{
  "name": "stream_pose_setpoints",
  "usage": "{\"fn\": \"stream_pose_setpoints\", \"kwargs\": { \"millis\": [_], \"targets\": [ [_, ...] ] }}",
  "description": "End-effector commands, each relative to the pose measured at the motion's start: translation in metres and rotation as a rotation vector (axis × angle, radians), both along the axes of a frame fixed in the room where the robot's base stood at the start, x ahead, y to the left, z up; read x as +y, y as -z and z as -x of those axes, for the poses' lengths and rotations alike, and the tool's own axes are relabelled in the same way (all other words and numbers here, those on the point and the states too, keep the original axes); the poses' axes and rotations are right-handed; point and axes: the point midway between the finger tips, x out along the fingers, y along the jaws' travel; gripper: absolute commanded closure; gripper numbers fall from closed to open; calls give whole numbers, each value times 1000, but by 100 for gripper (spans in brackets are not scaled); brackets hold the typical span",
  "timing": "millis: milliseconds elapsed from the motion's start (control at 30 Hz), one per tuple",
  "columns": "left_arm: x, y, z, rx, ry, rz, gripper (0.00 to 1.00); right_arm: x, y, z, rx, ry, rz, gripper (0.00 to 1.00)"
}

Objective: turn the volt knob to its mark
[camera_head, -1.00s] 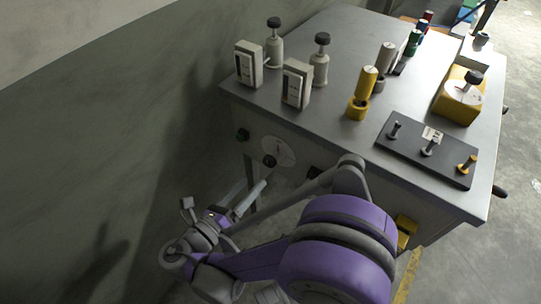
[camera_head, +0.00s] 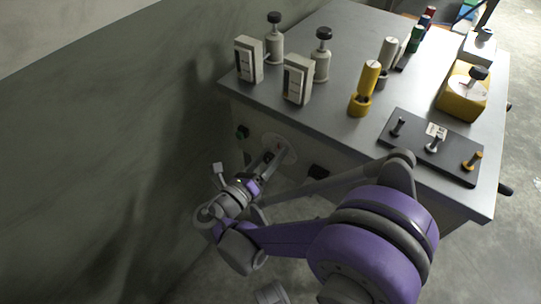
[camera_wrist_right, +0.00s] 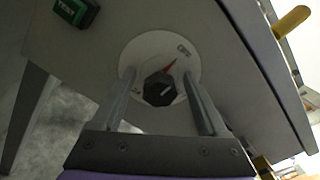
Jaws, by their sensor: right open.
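The volt knob (camera_wrist_right: 160,89) is a black knob on a round white dial plate (camera_wrist_right: 188,62) on the bench's front panel. A short pale line shows on the knob's face. A red mark (camera_wrist_right: 170,66) on the dial sits above it, slightly right, and the pale line does not point at it. My right gripper (camera_wrist_right: 159,76) is open, its fingers on either side of the knob with a gap at each side. In the head view my right gripper (camera_head: 272,156) is in front of the dial plate (camera_head: 288,151) and hides the knob. My left gripper is not in view.
A green button (camera_wrist_right: 77,10) is left of the dial. The bench top (camera_head: 320,110) holds two white boxes (camera_head: 298,79), a yellow cylinder (camera_head: 369,76), a dark plate with pegs (camera_head: 410,150) and a yellow block (camera_head: 455,102). A wall (camera_head: 90,150) is at left.

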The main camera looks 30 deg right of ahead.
Motion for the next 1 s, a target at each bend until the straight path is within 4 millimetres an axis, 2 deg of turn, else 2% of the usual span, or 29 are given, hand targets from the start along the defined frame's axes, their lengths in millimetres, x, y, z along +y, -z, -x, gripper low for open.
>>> {"fn": "stream_pose_setpoints", "kwargs": {
  "millis": [133, 500, 567, 1000],
  "targets": [
    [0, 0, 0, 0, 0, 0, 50, 0, 0, 0, 0, 0, 0, 24],
    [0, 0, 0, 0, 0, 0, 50, 1, 0, 0, 0, 0, 0, 90],
    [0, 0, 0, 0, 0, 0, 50, 1, 0, 0, 0, 0, 0, 100],
    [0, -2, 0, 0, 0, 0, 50, 1, 0, 0, -72, 0, -30, 100]
  ]
}}
